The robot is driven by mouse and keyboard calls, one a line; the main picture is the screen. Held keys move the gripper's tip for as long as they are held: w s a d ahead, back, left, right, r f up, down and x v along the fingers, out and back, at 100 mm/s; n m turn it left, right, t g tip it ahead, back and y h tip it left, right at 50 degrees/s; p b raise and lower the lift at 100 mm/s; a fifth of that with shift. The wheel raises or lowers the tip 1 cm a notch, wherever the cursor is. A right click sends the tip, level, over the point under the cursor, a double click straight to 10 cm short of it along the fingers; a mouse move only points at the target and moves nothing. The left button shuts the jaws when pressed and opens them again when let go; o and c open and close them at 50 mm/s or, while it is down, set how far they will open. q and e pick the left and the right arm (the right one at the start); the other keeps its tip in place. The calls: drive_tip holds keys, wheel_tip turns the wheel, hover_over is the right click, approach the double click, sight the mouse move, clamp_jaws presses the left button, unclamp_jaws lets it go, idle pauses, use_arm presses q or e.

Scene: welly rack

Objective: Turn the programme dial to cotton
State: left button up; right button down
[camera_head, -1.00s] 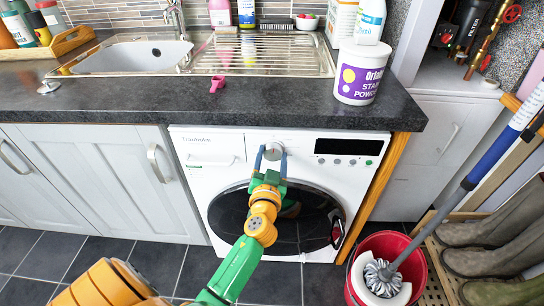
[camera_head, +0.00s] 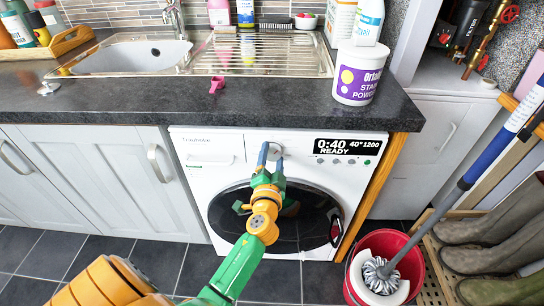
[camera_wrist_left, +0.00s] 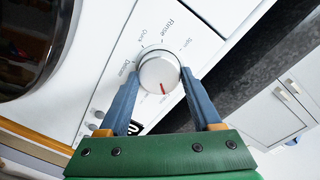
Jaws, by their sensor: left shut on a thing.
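The programme dial (camera_wrist_left: 158,72) is a round pale knob on the front of the white washing machine (camera_head: 187,170). A red mark on its face points toward the gripper's base in the left wrist view. Labels around it include Rinse, Spin, Quick and Delicates; the label nearest the red mark is too small to read. My left gripper (camera_head: 271,152) is shut on the dial, its two blue fingers (camera_wrist_left: 123,101) on opposite sides of it. The machine's display (camera_head: 347,147) is lit and reads 0:40, READY, 40° 1200. My right gripper is out of view.
The dark worktop (camera_head: 130,105) overhangs close above the dial. A stain powder tub (camera_head: 357,75) and a pink object (camera_head: 217,85) stand on it. A red bucket (camera_head: 372,245) with a mop is on the floor at the right.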

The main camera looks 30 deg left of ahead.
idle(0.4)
use_arm(q)
drive_tip(key=o, duration=1.4)
drive_tip(key=shift+c, duration=0.2)
drive_tip(key=b+v, duration=0.1)
drive_tip(key=v, duration=0.6)
